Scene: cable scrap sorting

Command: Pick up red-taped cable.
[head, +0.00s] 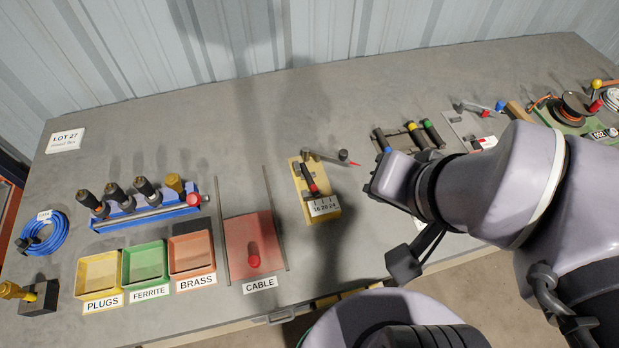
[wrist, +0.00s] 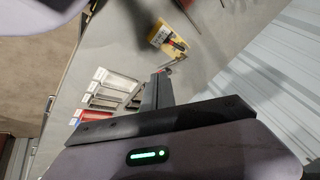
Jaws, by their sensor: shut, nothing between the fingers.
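In the head view, a blue cable coil (head: 42,234) with a pale tag lies at the far left. A white cable coil (head: 612,99) sits at the far right edge, with a red piece (head: 596,106) beside it. An orange cable winds round a dark spool (head: 573,105) on a green board. My gripper (wrist: 163,76) is shut and empty in the wrist view, its dark fingers together above the table. In the head view my arm reaches in from the right and its fingers are hard to make out.
A yellow stripping block (head: 316,192) stands mid-table; it also shows in the wrist view (wrist: 166,40). Bins for plugs (head: 82,293), ferrite and brass stand front left, beside a red cable pad (head: 240,225). The table's back middle is clear.

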